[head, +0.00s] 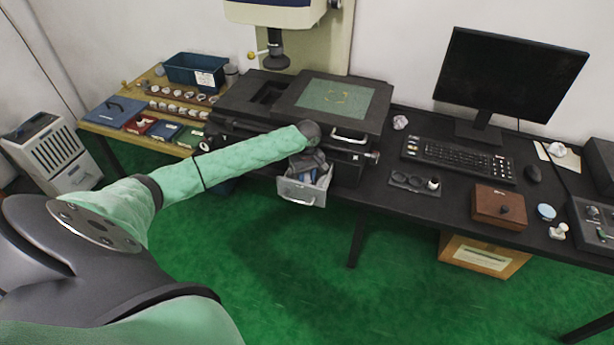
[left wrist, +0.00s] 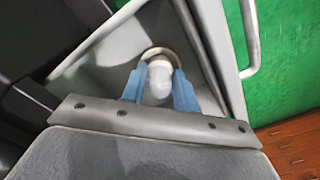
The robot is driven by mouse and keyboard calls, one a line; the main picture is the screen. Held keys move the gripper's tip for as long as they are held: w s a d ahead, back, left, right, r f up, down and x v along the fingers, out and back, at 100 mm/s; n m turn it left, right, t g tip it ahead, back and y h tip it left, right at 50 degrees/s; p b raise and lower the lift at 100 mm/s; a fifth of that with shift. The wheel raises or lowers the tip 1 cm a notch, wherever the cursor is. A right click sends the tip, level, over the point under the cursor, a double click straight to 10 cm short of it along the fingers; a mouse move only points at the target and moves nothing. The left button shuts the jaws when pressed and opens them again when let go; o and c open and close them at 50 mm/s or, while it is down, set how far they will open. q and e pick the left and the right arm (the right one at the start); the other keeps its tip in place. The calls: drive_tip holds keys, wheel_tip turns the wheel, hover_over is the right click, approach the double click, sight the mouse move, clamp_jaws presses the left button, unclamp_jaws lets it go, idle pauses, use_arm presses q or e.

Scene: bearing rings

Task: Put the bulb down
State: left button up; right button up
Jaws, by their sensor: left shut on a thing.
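The bulb (left wrist: 159,84) is a rounded white thing between the two blue fingers of my left gripper (left wrist: 158,92) in the left wrist view. The gripper is shut on it. Both are over or inside an open grey drawer (left wrist: 213,25); I cannot tell whether the bulb touches the drawer's floor. A pale curved band (left wrist: 158,50) shows just beyond the bulb. In the head view my left gripper (head: 317,178) points down into the same drawer (head: 300,195) under the dark bench, and the bulb is hidden there. My right gripper is not in view.
The bench carries a machine with a glass stage (head: 336,97), a keyboard (head: 458,159), a monitor (head: 511,73) and a brown wooden box (head: 498,207). A side table at left holds a blue bin (head: 193,72) and rings. Green floor lies open before the drawer.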

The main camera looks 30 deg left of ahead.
sight(307, 174)
use_arm(q)
drive_tip(key=o, duration=1)
drive_tip(key=shift+f, duration=0.1)
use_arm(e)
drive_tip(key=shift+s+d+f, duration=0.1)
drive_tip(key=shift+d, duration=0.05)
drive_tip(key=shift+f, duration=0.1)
use_arm(q)
drive_tip(key=shift+r, duration=0.5)
drive_tip(key=shift+r+b, duration=0.45)
drive_tip(key=shift+r, duration=0.2)
wheel_tip(307, 174, up, 9)
drive_tip(key=shift+f+b, duration=0.15)
drive_tip(key=shift+b, duration=0.9)
drive_tip(key=shift+r, duration=0.6)
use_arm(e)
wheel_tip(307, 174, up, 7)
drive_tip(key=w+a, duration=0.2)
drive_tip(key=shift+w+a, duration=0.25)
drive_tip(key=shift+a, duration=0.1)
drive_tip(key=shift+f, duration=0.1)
